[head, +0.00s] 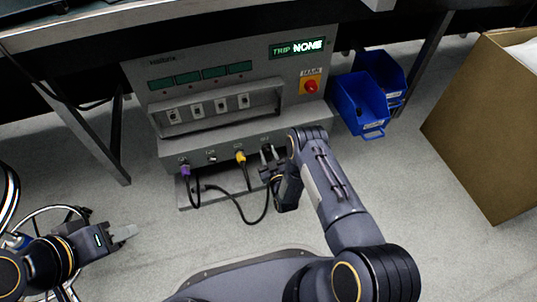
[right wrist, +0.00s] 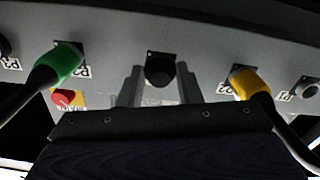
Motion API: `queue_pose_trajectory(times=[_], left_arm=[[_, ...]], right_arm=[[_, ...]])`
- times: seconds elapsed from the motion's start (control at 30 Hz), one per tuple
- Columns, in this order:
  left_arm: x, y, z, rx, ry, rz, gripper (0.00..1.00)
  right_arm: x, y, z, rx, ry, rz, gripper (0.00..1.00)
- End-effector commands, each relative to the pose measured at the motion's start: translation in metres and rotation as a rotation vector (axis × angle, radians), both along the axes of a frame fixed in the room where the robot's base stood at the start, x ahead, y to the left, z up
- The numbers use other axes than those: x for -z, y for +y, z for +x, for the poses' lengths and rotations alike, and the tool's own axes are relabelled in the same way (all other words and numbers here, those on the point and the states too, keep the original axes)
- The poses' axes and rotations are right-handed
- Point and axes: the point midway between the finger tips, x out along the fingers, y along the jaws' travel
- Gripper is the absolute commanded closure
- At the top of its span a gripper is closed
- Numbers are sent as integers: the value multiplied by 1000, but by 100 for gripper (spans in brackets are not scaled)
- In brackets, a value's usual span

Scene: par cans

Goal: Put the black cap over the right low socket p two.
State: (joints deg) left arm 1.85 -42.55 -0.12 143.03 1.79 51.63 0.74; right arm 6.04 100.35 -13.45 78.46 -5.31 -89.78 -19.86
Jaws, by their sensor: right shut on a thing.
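My right gripper (head: 268,166) is at the lower front of the grey power box (head: 215,133). In the right wrist view its fingers (right wrist: 160,88) are shut on the black cap (right wrist: 159,70), a round dark piece. The cap lines up with a dark square socket plate (right wrist: 160,54) on the panel; I cannot tell whether it touches or is seated. The label beside this socket is hidden. A yellow plug (head: 240,157) sits in the neighbouring socket. A green plug (right wrist: 63,60) is on the cap's other side. My left gripper (head: 124,234) is away at lower left, its jaw gap unclear.
A purple plug (head: 184,168) sits in the leftmost low socket. Black cables (head: 240,216) loop below the panel. A red button (head: 311,87) is at upper right. Blue bins (head: 360,103) and a cardboard box (head: 488,130) stand to the right. The floor at front left is mostly clear.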

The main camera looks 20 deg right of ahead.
Motion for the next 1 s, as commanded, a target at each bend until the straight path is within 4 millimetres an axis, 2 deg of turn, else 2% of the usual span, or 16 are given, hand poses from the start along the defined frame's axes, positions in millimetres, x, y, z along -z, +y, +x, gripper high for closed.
queue_pose_trajectory(times=[1.0], left_arm=[[0, 0, 0, 0, 0, 0, 64]], right_arm=[[0, 0, 12, 0, 0, 0, 92]])
